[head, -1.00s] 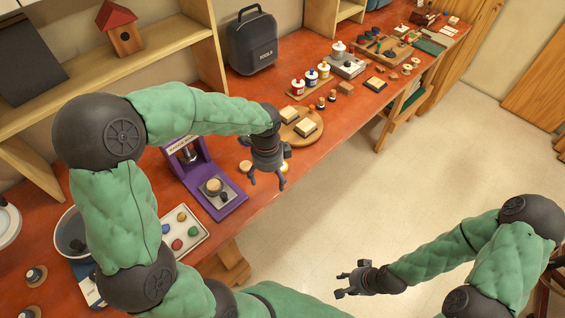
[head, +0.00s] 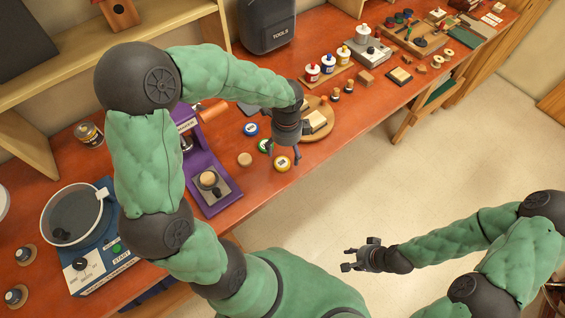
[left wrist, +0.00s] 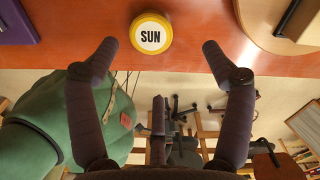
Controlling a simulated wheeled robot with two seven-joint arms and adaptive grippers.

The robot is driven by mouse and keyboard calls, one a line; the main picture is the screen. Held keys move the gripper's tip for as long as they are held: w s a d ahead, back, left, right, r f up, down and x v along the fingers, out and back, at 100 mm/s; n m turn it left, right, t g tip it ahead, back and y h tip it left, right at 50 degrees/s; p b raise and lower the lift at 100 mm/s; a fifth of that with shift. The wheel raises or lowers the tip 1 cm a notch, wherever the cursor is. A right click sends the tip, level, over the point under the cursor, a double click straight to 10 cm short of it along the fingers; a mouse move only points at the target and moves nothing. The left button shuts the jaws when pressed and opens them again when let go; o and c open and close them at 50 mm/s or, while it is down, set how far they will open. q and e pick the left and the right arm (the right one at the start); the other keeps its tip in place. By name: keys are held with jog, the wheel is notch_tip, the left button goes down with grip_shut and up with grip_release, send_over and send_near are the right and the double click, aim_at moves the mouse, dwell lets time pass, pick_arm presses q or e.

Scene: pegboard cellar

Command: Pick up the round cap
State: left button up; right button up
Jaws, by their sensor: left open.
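A round yellow cap (head: 282,163) with a white label lies on the red-brown table near its front edge. In the left wrist view this yellow cap (left wrist: 151,35) reads "SUN" and lies ahead of the fingertips, between their lines. My left gripper (head: 284,155) is open and empty just above and behind the cap; its fingers (left wrist: 162,50) are spread wide in the wrist view. A blue-rimmed cap (head: 250,129) and a green-rimmed cap (head: 264,145) lie to the left; the gripper partly hides the green one. My right gripper (head: 347,260) is open and empty, away from the table.
A plain wooden disc (head: 245,159) lies left of the caps. A purple press (head: 207,176) stands further left. A round wooden board (head: 325,117) with blocks is just right of my left gripper. Small bottles (head: 312,73) stand behind.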

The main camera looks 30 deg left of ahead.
aim_at(283, 163)
pick_arm(q)
jog(key=shift+w+f, duration=0.1)
jog(key=shift+f, duration=0.3)
jog(key=shift+s+a+f, duration=0.1)
jog(key=shift+s+f, duration=0.1)
jog(key=shift+f, duration=0.1)
jog(key=f, duration=0.1)
jog(key=f+b, duration=0.1)
jog(key=f, duration=0.2)
jog(key=shift+s+a+f+b, duration=0.25)
jog(key=shift+s+f+b, duration=0.05)
jog(key=shift+b, duration=0.1)
jog(key=c, duration=0.8)
